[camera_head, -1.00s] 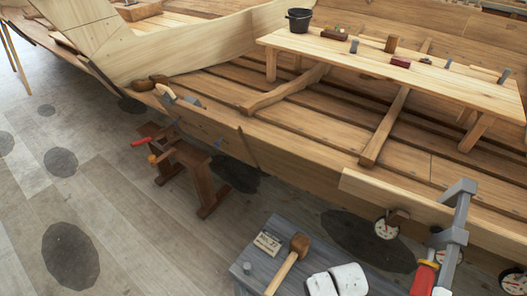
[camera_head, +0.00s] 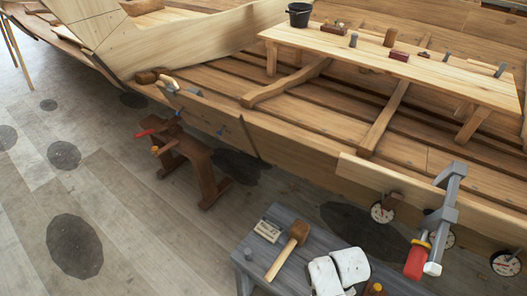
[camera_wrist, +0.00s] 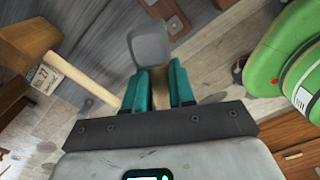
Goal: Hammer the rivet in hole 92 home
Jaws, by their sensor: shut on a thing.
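In the wrist view, my gripper (camera_wrist: 157,78) has its teal fingers shut on the tan handle of a hammer. The hammer's blocky grey head (camera_wrist: 152,46) sits just beyond the fingertips. In the head view, the clinker hull (camera_head: 290,143) runs across the middle, with overlapping planks. I cannot make out hole 92 or its rivet in either view. My gripper is not in the head view.
A grey bench (camera_head: 262,246) at the front holds a wooden mallet (camera_head: 299,232), a card and white gloves. A clamp (camera_head: 447,212) hangs on the plank at right. A plank table (camera_head: 430,80) carries several tools. A green rounded object (camera_wrist: 275,60) is right in the wrist view.

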